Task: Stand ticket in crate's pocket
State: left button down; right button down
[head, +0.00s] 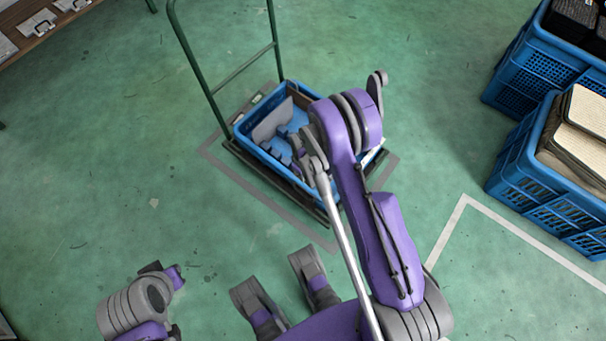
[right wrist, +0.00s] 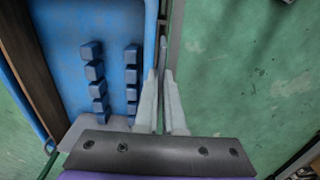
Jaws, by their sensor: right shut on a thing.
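The blue crate (head: 262,155) sits on a trolley, and my right arm covers much of its right side in the head view. In the right wrist view the crate (right wrist: 112,22) fills the left, with two rows of blue blocks inside. My right gripper (right wrist: 162,105) is shut on a thin grey piece, the ticket (right wrist: 163,52), seen nearly edge-on. It is beside the crate's wall, with floor to its right. I cannot make out the pocket or whether the ticket touches it. My left gripper is not clearly in view.
A grey panel (head: 272,122) leans inside the crate. The trolley's green handle (head: 243,66) rises behind it. Blue crates with dark and beige contents (head: 545,195) stand at the right. A bench (head: 38,30) is at the top left. Green floor between is clear.

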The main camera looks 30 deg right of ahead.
notch_tip(320, 180, down, 7)
jog(key=b, duration=0.3)
jog(key=shift+f, duration=0.2)
jog(key=shift+b, duration=0.35)
dwell(0.5)
jog(key=shift+f+b, duration=1.3)
jog(key=shift+f, duration=0.15)
jog(key=shift+f, duration=0.15)
jog(key=shift+f+b, duration=0.7)
jog(key=shift+b, duration=0.15)
jog(key=c, duration=0.9)
grip_release()
jog(key=shift+c, duration=0.2)
jog(key=shift+r, duration=0.1)
